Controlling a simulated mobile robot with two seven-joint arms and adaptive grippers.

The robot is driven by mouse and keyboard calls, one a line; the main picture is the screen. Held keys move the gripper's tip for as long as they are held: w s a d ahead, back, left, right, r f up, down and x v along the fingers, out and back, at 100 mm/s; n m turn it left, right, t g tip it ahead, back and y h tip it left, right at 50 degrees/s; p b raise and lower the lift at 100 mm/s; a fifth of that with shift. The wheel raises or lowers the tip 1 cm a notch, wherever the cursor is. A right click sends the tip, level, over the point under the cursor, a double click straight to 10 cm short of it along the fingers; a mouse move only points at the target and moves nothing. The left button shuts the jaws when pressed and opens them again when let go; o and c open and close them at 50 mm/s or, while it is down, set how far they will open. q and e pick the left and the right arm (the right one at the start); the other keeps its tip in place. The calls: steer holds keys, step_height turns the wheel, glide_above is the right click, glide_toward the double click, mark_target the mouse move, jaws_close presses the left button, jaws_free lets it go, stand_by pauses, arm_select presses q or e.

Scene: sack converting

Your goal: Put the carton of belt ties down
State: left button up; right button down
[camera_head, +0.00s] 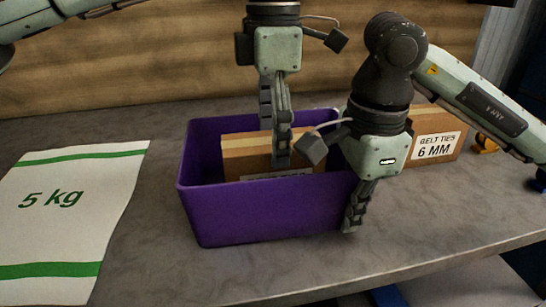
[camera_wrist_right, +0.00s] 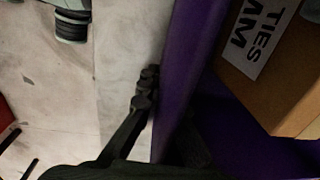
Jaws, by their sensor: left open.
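A brown carton (camera_head: 240,152) sits low inside the purple bin (camera_head: 265,217), its white label mostly hidden by the front wall. In the right wrist view the carton (camera_wrist_right: 285,88) shows label words "TIES" and "MM". My left gripper (camera_head: 275,135) points down at the carton, open, with one finger in front of its face and the other further back. My right gripper (camera_head: 355,205) is at the bin's front right corner. In the right wrist view its fingers (camera_wrist_right: 160,110) are on both sides of the bin wall (camera_wrist_right: 185,65), seemingly closed on it.
A white "5 kg" sack (camera_head: 70,215) lies flat at the left. A yellow object (camera_head: 486,144) is at the far right. The table's front edge is close to the bin.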

arm_select(q)
step_height(320, 180, up, 8)
stand_by(0.4)
arm_select(e)
steer(key=c, duration=1.6)
jaws_free()
steer(key=shift+c, duration=0.2)
